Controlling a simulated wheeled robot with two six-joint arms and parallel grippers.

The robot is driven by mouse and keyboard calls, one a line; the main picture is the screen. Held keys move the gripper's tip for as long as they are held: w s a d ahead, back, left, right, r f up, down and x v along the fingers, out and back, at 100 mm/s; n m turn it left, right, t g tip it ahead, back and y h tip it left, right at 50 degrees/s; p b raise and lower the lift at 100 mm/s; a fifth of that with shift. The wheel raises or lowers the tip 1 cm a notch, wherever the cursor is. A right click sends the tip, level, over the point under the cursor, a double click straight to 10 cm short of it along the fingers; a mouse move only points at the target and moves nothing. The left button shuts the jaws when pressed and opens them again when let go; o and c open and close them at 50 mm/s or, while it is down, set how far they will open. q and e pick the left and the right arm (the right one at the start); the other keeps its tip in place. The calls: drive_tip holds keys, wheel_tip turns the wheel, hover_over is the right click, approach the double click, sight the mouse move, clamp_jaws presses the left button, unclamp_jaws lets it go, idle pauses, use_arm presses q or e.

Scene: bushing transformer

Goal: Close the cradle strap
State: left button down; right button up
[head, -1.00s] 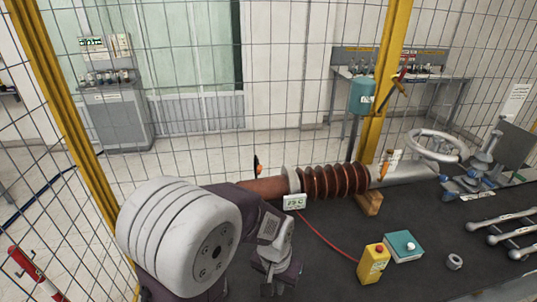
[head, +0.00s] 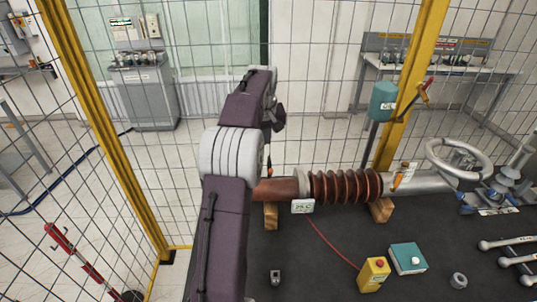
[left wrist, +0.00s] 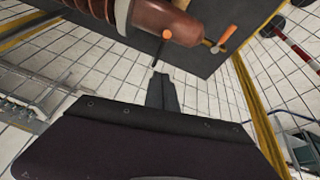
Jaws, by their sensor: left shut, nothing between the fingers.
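A brown ribbed bushing (head: 345,187) lies across wooden cradle blocks, a left one (head: 271,215) and a right one (head: 381,211). An orange-tipped dark lever, possibly part of the strap, stands behind the bushing's smooth end, partly hidden by my arm (head: 269,168). In the left wrist view its orange knob (left wrist: 167,35) shows against the bushing (left wrist: 140,18). Another orange handle (left wrist: 228,34) sits past the bushing's end there. My left gripper (head: 279,122) is shut and empty, raised behind the bushing. In the left wrist view its fingers (left wrist: 161,76) point toward the knob, apparently apart from it.
A yellow button box (head: 373,275), a teal box (head: 407,258), a metal ring (head: 458,281) and rods (head: 515,252) lie on the black bench (head: 320,275).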

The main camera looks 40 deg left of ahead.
use_arm(q)
drive_tip(key=a, duration=0.1)
drive_tip(key=p, duration=0.1)
approach(269, 161)
wheel_tip(269, 161, down, 2)
drive_tip(key=a, duration=0.2)
drive_tip(key=d+f, duration=0.1)
drive_tip(key=f, duration=0.1)
drive_tip(key=d+f, duration=0.1)
drive_tip(key=shift+s+d, duration=0.25)
drive_tip(key=shift+d, duration=0.15)
drive_tip(key=shift+s+d+f, duration=0.15)
drive_tip(key=shift+s+f, duration=0.05)
drive_tip(key=shift+w+f, duration=0.1)
